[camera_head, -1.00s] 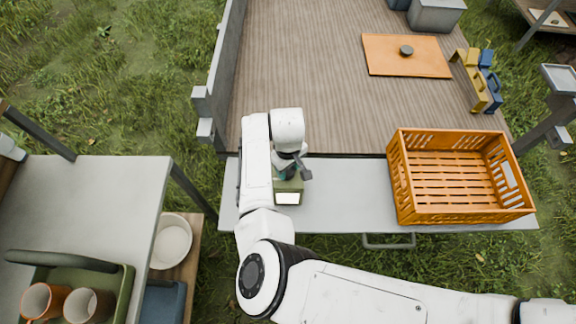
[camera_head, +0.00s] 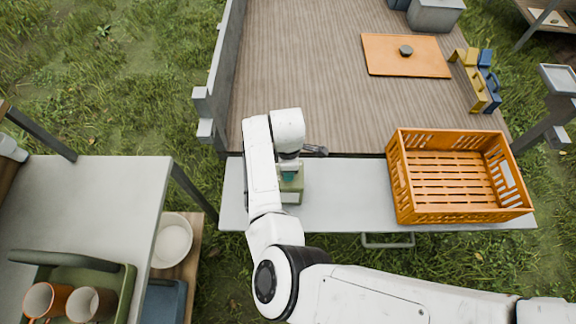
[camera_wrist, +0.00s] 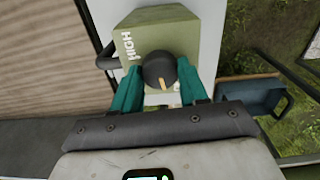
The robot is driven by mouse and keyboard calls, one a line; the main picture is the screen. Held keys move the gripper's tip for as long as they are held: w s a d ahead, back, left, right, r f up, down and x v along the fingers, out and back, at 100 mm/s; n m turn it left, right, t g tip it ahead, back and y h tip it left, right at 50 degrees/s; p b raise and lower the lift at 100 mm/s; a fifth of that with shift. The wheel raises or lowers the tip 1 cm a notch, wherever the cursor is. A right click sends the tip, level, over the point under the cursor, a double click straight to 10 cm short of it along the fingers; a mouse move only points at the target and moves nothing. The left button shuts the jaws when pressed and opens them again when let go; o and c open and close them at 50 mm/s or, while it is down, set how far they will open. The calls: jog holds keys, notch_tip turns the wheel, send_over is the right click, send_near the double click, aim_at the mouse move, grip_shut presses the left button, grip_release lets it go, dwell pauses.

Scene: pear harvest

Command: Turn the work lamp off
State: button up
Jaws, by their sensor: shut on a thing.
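The work lamp is an olive-green box with a black handle at its left side in the wrist view (camera_wrist: 185,35). It stands on the grey shelf in the head view (camera_head: 292,184), partly hidden by my arm. Its front panel (camera_head: 290,198) looks dull grey, not bright. A black knob (camera_wrist: 158,68) with an orange pointer mark is on the lamp; the mark points down and slightly right in the wrist view. The word HIGH is printed left of it. My gripper (camera_wrist: 160,78) is shut on the knob, one teal finger at each side.
An orange crate (camera_head: 402,205) stands on the shelf (camera_head: 345,200) to the right. An orange board, yellow and blue tools (camera_head: 478,82) lie on the wooden deck. A table (camera_head: 100,195) with a green caddy of mugs is at left. Shelf between lamp and crate is clear.

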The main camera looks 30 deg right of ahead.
jog(key=shift+n, duration=1.1)
jog(key=o, duration=1.1)
jog(key=shift+r, duration=0.1)
notch_tip(320, 180, up, 11)
jog(key=shift+f+b, duration=0.2)
jog(key=shift+b, duration=0.15)
